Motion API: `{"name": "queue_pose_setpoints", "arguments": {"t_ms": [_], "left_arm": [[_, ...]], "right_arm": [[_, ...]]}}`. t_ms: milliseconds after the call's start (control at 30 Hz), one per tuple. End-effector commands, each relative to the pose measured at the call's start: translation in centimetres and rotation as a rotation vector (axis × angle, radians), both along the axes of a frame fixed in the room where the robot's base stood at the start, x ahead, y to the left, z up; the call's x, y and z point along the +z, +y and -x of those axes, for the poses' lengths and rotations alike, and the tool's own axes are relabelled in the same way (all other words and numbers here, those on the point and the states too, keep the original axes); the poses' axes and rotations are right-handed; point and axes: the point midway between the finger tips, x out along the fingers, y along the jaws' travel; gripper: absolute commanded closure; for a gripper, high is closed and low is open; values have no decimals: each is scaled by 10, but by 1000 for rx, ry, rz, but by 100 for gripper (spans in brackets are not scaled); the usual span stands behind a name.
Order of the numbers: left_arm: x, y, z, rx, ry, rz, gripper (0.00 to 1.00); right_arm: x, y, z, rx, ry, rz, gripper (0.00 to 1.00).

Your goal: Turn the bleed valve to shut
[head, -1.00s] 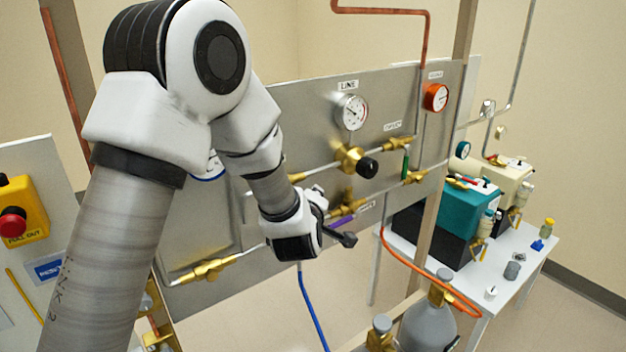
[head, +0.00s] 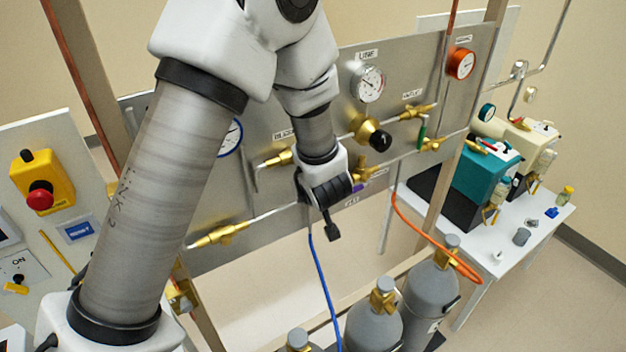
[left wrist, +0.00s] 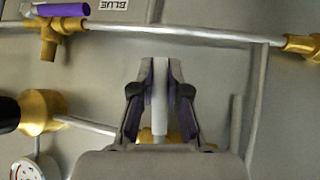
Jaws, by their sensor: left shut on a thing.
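The bleed valve's brass body (head: 278,158) shows on the metal panel in the head view, under a small label, partly covered by my left arm. In the left wrist view its brass (left wrist: 146,136) is mostly hidden behind my gripper. My left gripper (left wrist: 160,78) is shut on a light grey lever (left wrist: 160,95), which stands between the fingers. The lever lies roughly across the thin pipe that runs to the brass. In the head view the fingertips are hidden behind my wrist. My right gripper is not in view.
A regulator with a black knob (head: 380,140) and a line gauge (head: 367,83) sit to the right. A purple-handled valve (left wrist: 62,11) is close by. A blue hose (head: 322,285) hangs below my wrist. Grey cylinders (head: 373,328) stand in front at the lower right.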

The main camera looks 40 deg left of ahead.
Motion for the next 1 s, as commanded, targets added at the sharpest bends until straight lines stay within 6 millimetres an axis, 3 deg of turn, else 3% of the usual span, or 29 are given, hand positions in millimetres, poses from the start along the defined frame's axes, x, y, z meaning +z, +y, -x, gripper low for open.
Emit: {"name": "queue_pose_setpoints", "arguments": {"t_ms": [333,800,833,900,1000], "left_arm": [[4,5,5,-1,111,-60,100],[5,5,6,-2,125,-67,100],[5,5,6,-2,125,-67,79],[4,5,6,-2,125,-66,60],[3,5,7,-3,128,-64,60]], "right_arm": [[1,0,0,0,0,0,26],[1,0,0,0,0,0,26],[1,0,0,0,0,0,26],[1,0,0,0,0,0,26],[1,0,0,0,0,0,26]]}}
